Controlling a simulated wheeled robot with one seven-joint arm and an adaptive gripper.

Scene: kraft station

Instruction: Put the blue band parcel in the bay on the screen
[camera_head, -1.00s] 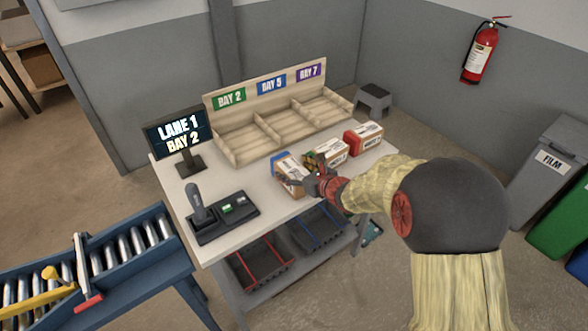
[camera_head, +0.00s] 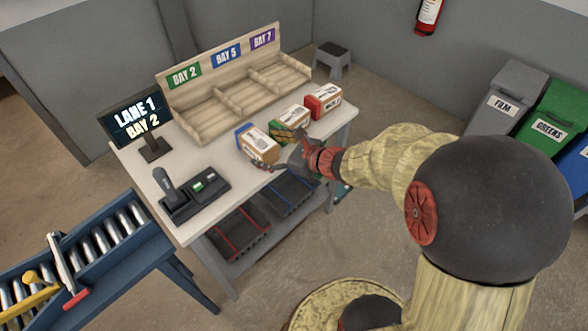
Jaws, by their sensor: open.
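The blue band parcel (camera_head: 262,146), a white and brown box with a blue left end, lies on the white table in front of the bays. My gripper (camera_head: 279,150) is open at its near right side, with one finger by the parcel's front end and the other toward the middle parcel. Whether the fingers touch it I cannot tell. The screen (camera_head: 136,118) reads "LANE 1 BAY 2". Bay 2 (camera_head: 205,122) is the leftmost compartment of the wooden rack, under a green label, and looks empty.
A parcel with a green and yellow striped band (camera_head: 287,124) lies close to the right, then a red band parcel (camera_head: 323,101). A scanner stand (camera_head: 192,196) occupies the table's left front. A roller conveyor (camera_head: 95,245) stands at the left.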

